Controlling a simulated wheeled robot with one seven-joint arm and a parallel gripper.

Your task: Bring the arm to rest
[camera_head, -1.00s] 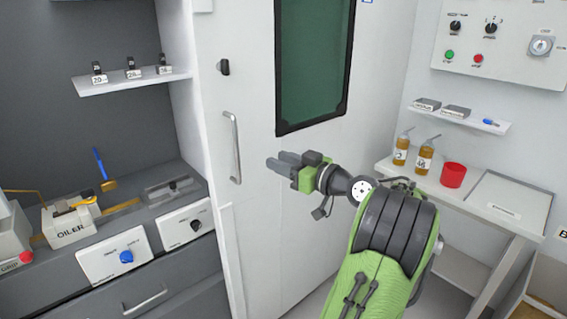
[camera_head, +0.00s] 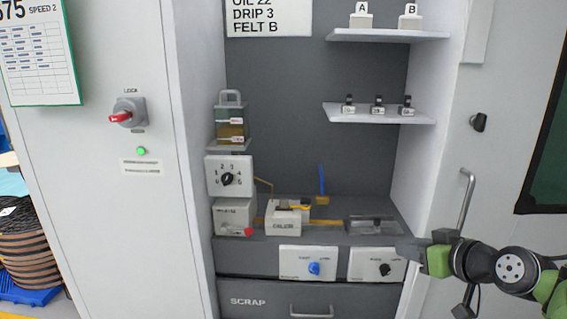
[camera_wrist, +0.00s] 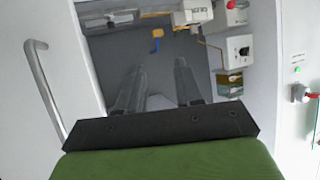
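My gripper (camera_head: 404,247) is at the lower right of the head view, at the right end of the recessed bench. It points left, in front of the panel with the black knob (camera_head: 385,268). In the wrist view my gripper (camera_wrist: 158,72) shows two dark fingers held apart, with nothing between them. The green and dark grey arm comes in from the right edge of the head view, and most of it is out of frame.
A door handle (camera_head: 466,200) is just above my wrist; it also shows at the left of the wrist view (camera_wrist: 45,95). The oiler (camera_head: 284,221), a blue-handled brush (camera_head: 322,186) and a clear-topped tray (camera_head: 372,224) stand on the bench. A red switch (camera_head: 122,117) is on the left cabinet.

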